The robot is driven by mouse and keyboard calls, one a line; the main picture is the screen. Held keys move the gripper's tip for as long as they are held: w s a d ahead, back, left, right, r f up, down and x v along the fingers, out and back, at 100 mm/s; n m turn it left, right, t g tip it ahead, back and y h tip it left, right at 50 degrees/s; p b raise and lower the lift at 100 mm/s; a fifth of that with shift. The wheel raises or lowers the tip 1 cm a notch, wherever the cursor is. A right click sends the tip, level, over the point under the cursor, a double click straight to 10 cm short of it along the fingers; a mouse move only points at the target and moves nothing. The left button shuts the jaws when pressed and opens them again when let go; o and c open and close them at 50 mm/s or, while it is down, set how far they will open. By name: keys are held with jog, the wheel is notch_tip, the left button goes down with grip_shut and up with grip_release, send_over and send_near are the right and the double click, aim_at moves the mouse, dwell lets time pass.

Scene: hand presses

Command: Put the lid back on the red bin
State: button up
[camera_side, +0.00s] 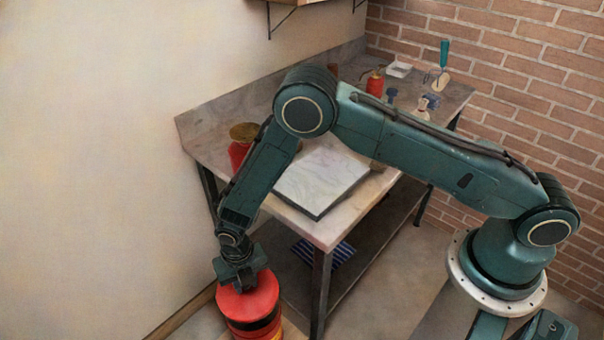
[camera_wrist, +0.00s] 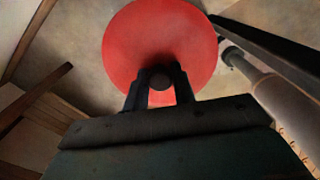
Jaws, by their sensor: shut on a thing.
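The red lid (camera_side: 258,298) is a round disc with a dark knob (camera_wrist: 160,78) at its centre. My gripper (camera_side: 242,284) points down and is shut on the knob; in the wrist view the two fingers (camera_wrist: 158,82) stand on either side of it. The red bin (camera_side: 262,327), with a dark band, is on the floor directly under the lid, in front of the table's left end. The lid looks level and over the bin, but I cannot tell if it rests on the rim. In the wrist view the lid hides the bin.
The worktable (camera_side: 322,232) stands just behind the bin, one leg (camera_side: 320,290) close to its right. A pale slab (camera_side: 318,182), a red can (camera_side: 238,153), an oil can (camera_side: 375,84) and a white tray (camera_side: 399,69) are on it. The wall (camera_side: 90,150) is left.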

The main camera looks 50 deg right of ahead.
jog(key=shift+f, duration=0.1)
jog(key=shift+f, duration=3.05)
jog(key=shift+f, duration=0.15)
dwell(0.5)
jog(key=o, duration=1.6)
jog(key=shift+r, duration=3.5)
jog(key=shift+c, duration=0.3)
